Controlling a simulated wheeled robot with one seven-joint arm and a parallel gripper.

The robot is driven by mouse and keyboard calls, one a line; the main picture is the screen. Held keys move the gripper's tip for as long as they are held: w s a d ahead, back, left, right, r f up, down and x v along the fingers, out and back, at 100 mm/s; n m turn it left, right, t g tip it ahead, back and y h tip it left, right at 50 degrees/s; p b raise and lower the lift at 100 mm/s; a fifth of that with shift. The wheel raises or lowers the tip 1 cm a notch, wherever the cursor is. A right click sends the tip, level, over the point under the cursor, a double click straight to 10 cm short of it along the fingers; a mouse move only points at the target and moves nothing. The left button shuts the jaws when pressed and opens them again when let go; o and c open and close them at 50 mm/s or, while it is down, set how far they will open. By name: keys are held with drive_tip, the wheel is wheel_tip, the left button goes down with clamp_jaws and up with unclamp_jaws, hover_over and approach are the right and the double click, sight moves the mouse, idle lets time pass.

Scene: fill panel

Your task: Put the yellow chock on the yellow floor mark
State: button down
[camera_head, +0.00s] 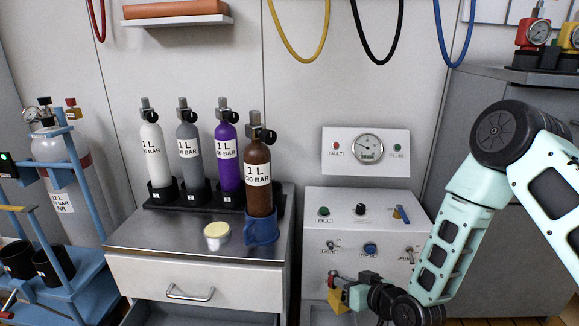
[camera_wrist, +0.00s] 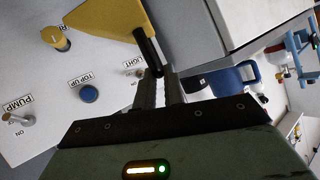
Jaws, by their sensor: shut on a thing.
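The yellow chock (camera_wrist: 108,24) is a wedge with a black handle. In the wrist view my gripper (camera_wrist: 158,82) is shut on the black handle, with the yellow body beyond the fingertips at upper left. In the head view my gripper (camera_head: 350,280) is at the bottom, low in front of the white control panel, and part of the chock (camera_head: 358,297) shows yellow beside it. The chock is off the floor. The yellow floor mark is not in either view.
The white control panel (camera_head: 323,270) has knobs and switches. A blue cylinder trolley (camera_head: 75,275) is at far left.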

drive_tip(key=d+r+m+t+h+p, duration=0.1)
drive_tip(key=d+r+m+h, duration=0.15)
drive_tip(key=d, duration=0.65)
drive_tip(key=d+r+m+t+h+p, duration=0.1)
drive_tip(key=d+m+h, duration=0.3)
drive_tip(key=d, duration=0.6)
wheel_tip(320, 180, up, 37)
drive_tip(key=p, duration=3.7)
drive_tip(key=shift+a+v, duration=0.2)
drive_tip(key=shift+v, duration=2.4)
